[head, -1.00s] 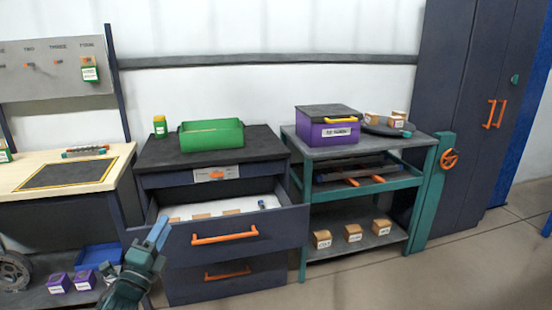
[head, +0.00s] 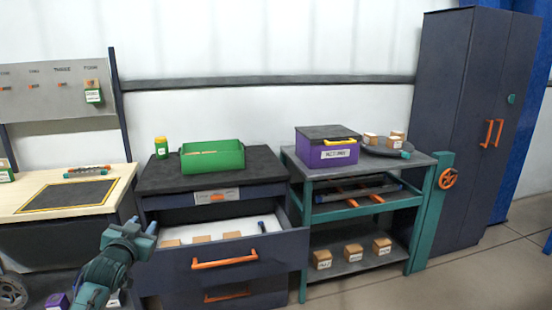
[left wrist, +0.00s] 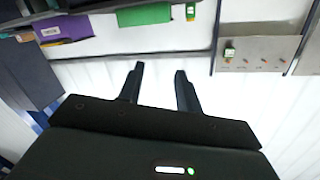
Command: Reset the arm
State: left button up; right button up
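My left gripper (head: 142,228) is at the lower left of the head view, in front of the gap between the wooden workbench and the dark drawer cabinet. In the left wrist view its two dark fingers (left wrist: 159,82) stand apart with nothing between them. That view looks at the white wall and appears upside down. My right gripper is in neither view.
The drawer cabinet (head: 158,179) has its upper drawer (head: 275,247) pulled out, with several blocks inside. A green bin (head: 212,155) stands on top. To the right are a shelf cart (head: 430,160) with a purple box (head: 327,152) and a tall closed cabinet (head: 450,120).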

pick_arm(q)
jog(key=s+d+f+g+h, duration=0.2)
jog(key=s+d+f, duration=0.5)
jog(key=f, duration=0.4)
jog(key=s+d+f+g+h, duration=0.1)
jog(key=s+d+f, duration=0.3)
jog(key=s, duration=0.6)
jog(key=s+d+f+g+h, duration=0.1)
jog(key=s+d+f, duration=0.3)
jog(key=s, duration=0.7)
jog(key=s+d+f+g, duration=0.2)
jog(key=s+d+f, duration=0.2)
jog(key=s, duration=0.6)
jog(key=shift+s+d+f+h, duration=0.15)
jog(key=shift+d+f+h, duration=0.1)
jog(key=shift+d+h, duration=0.2)
